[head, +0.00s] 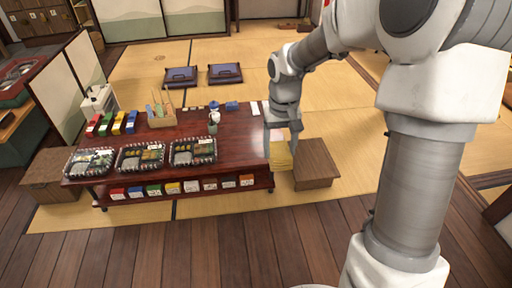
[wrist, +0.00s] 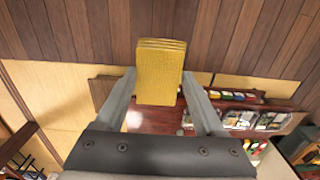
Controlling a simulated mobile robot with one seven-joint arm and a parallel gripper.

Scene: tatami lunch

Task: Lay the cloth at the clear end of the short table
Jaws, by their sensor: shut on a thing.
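A folded yellow cloth (head: 281,160) hangs from my gripper (head: 283,136) by the right edge of the low, dark red table (head: 243,148). In the wrist view the cloth (wrist: 160,62) shows as a thick stack of layers between the two fingers of my gripper (wrist: 158,80), which are shut on it. The right end of the tabletop is bare apart from a small white item near the back edge. How high the cloth is above the table or floor is hard to tell.
Three food trays (head: 141,157) fill the table's left and middle front. A small pitcher (head: 214,122) and a wooden caddy (head: 161,119) stand behind them. A wooden box (head: 316,164) stands close to the table's right end. Two dark cushions (head: 225,73) lie behind on the tatami.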

